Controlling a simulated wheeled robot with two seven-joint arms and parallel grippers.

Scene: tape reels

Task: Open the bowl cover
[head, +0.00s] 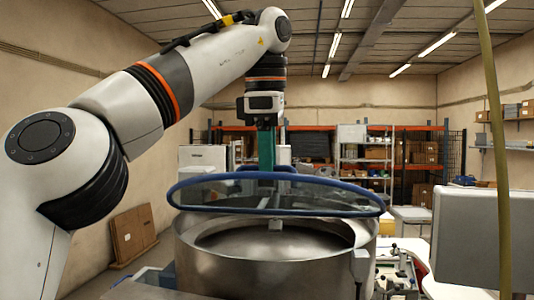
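The bowl (270,268) is a large round steel vessel in the lower middle of the head view. Its cover (330,199) is a clear disc with a thick blue rim. The cover stands above the bowl's mouth, seen at a shallow angle, with a gap showing the dark inside. My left gripper (266,150) points straight down over the far side of the cover. A green upright part below its wrist reaches the blue rim. Its fingertips are hidden or too small to make out, so I cannot tell whether they grip the rim. My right gripper is not in view.
A grey panel or box (465,240) stands at the right, with a yellowish upright pole (498,150) in front of it. Orange-framed shelves (410,160) line the back. A brown carton (132,235) leans at the left wall. Small equipment (395,265) lies right of the bowl.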

